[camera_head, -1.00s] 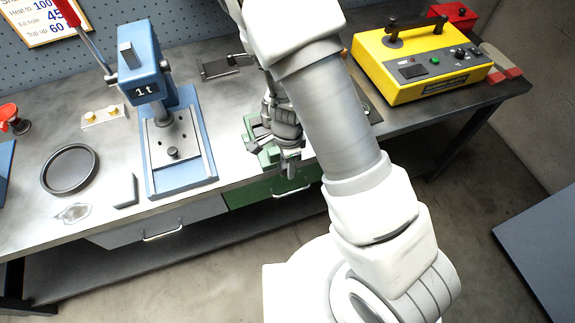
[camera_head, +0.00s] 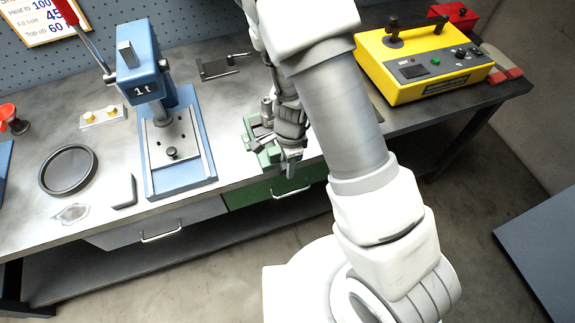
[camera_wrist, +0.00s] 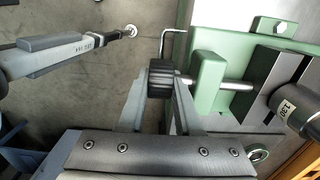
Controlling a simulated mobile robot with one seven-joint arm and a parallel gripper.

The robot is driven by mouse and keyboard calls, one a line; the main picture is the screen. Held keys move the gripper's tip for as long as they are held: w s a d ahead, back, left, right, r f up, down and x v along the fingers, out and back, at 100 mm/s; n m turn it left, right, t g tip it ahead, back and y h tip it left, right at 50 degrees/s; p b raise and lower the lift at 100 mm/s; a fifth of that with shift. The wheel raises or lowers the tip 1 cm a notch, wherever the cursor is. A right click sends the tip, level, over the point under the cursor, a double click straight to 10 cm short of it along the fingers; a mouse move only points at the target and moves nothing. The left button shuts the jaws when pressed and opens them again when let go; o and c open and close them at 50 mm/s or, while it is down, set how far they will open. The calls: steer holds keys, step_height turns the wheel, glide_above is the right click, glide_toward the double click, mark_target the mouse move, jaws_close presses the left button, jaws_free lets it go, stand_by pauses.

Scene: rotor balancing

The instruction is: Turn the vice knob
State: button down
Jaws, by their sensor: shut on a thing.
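The vice is green and stands at the front edge of the bench (camera_head: 252,143), partly hidden by my arm. In the wrist view its green body (camera_wrist: 207,82) and dark jaw (camera_wrist: 270,72) show, with a metal screw running out to the black ribbed vice knob (camera_wrist: 161,80). My gripper (camera_wrist: 160,88) has its two fingers on either side of the knob and is shut on it. In the head view my gripper (camera_head: 291,156) is at the front of the vice, and the knob is hidden or too small to make out.
A grey cylinder with a white label (camera_wrist: 300,108) is at the vice jaws. A blue press (camera_head: 180,175) stands left of the vice. A yellow device (camera_head: 425,75) stands to the right. A black round dish (camera_head: 68,170) lies at the left. Drawers (camera_head: 160,225) are below the bench edge.

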steer(key=b, duration=0.1)
steer(key=y+b, duration=0.1)
steer(key=b, duration=0.1)
steer(key=shift+w+d+f+y, duration=0.1)
steer(key=shift+d+f+y, duration=0.05)
steer(key=shift+f+y, duration=0.2)
steer(key=g+y+b, duration=0.1)
steer(key=y+b, duration=0.2)
steer(key=b, duration=0.2)
steer(key=shift+d, duration=0.1)
steer(key=shift+d+g+y+b, duration=0.1)
steer(key=shift+g+y+b, duration=0.3)
steer(key=shift+y+b, duration=0.75)
steer(key=shift+g+y+b, duration=0.5)
steer(key=shift+y+b, duration=0.3)
steer(key=shift+y, duration=0.6)
steer(key=shift+r, duration=0.1)
steer(key=c, duration=0.9)
jaws_free()
